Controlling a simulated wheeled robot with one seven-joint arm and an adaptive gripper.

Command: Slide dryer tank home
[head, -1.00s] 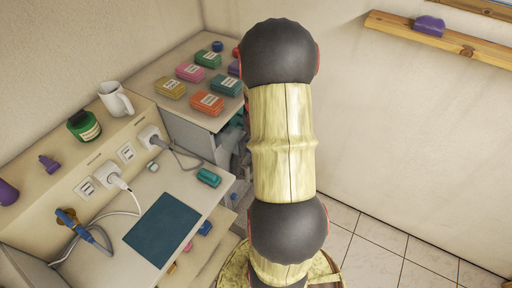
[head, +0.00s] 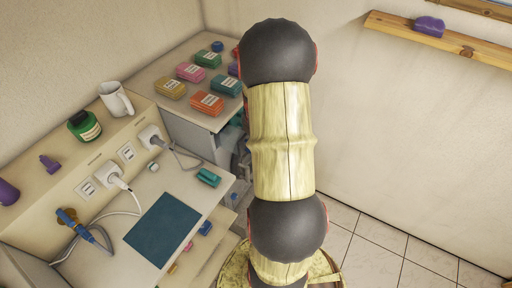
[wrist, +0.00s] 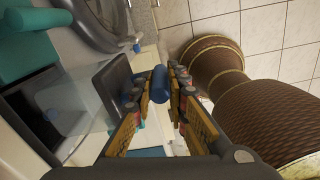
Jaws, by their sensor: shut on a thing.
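My gripper (wrist: 158,98) shows in the wrist view, its two fingers closed around a small blue cylindrical piece (wrist: 159,84), which looks like a handle. A dark grey box-like part (wrist: 112,80) lies just left of the fingers; I cannot tell for sure whether it is the dryer tank or whether the blue piece is joined to it. A round appliance door rim (wrist: 88,28) shows at the upper left. In the head view my arm hides the gripper and most of the dryer front.
Brown woven baskets or drums (wrist: 265,115) stand on the tiled floor close right of my gripper. In the head view a worktop (head: 125,215) with a dark blue mat and plugged cables is at left. Small coloured boxes (head: 207,103) sit on the back counter. Floor at right is clear.

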